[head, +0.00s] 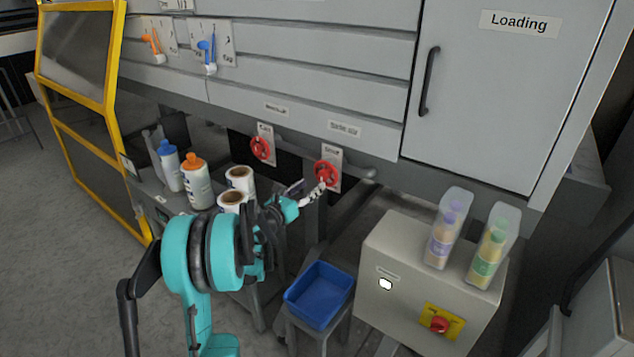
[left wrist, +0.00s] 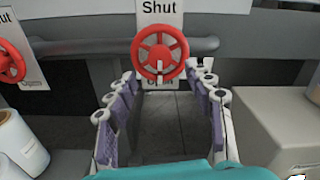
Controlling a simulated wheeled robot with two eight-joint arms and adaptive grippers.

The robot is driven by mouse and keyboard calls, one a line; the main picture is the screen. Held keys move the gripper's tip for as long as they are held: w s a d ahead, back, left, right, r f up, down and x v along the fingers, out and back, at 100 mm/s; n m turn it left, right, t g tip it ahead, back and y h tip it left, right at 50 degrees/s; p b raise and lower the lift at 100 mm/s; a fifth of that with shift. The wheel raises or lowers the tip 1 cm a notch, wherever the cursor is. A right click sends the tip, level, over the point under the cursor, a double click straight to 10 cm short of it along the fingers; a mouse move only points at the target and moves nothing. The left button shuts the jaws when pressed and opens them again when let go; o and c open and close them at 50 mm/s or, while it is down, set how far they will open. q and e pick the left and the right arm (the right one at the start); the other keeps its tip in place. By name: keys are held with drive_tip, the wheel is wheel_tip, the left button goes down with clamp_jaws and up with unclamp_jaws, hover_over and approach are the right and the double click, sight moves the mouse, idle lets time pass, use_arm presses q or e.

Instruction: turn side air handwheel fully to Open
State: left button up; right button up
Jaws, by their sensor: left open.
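The side air handwheel (head: 326,173) is a red wheel on a pale plate beneath a label that appears to read "Side air". It also shows in the left wrist view (left wrist: 160,53), with "Shut" above it and a partly hidden "Open" below. A small pale mark sits at the wheel's lower rim. My left gripper (head: 318,190) is just in front of the wheel. In the left wrist view its fingers (left wrist: 165,82) are spread apart, below and either side of the wheel's lower part, with nothing between them. Contact with the rim cannot be told. My right gripper is out of view.
A second red handwheel (head: 262,149) is to the left. A grey pipe (head: 355,173) runs behind the wheels. White rolls (head: 240,178) and bottles (head: 196,182) stand at left. A blue bin (head: 319,295) and a beige box (head: 395,265) with a red knob stand below and right.

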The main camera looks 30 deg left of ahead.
use_arm(q)
drive_tip(key=s, duration=0.6)
drive_tip(key=shift+a, duration=0.2)
drive_tip(key=shift+s, duration=0.1)
